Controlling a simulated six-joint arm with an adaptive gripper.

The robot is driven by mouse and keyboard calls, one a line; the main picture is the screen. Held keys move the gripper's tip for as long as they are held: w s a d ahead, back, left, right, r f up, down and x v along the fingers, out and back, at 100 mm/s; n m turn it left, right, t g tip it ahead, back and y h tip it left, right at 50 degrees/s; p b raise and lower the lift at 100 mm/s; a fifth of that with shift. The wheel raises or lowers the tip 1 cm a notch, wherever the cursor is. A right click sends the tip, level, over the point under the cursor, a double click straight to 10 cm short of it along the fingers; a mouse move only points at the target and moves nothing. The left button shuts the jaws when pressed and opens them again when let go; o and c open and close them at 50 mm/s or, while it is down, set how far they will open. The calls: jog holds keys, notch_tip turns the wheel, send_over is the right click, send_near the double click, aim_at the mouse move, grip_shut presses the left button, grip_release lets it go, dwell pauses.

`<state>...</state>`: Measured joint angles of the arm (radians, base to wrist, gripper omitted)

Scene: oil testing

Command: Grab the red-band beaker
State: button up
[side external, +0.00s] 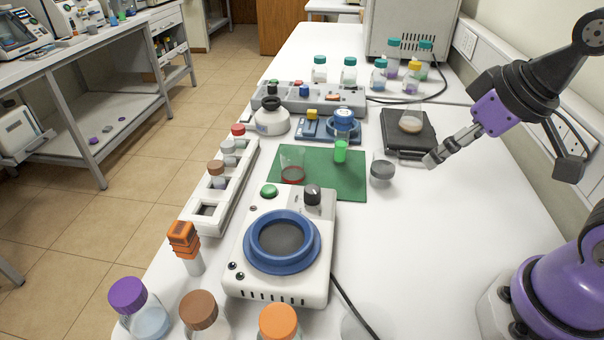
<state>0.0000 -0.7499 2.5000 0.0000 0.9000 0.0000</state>
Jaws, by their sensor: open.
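The red-band beaker (292,168) is a clear glass beaker with a dark red band near its bottom. It stands upright on the left part of the green mat (328,191). My gripper (430,161) is open and empty at the right, above the white bench. It is well apart from the red-band beaker. A clear beaker with a grey band (382,171) stands between them, at the mat's right edge.
A beaker (411,119) sits on a black scale (409,147). A blue-ringed hotplate (283,279) is in front; a white tube rack (222,204) is left.

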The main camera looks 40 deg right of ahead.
jog(key=n+g+y, duration=0.2)
jog(key=n, duration=0.3)
send_over(292, 153)
jog(key=s, duration=0.4)
notch_tip(292, 153, down, 8)
jog(key=shift+a+f, duration=0.1)
jog(key=x, duration=0.5)
jog(key=shift+w+f, duration=0.3)
jog(key=shift+w, duration=0.1)
jog(key=c, duration=1.2)
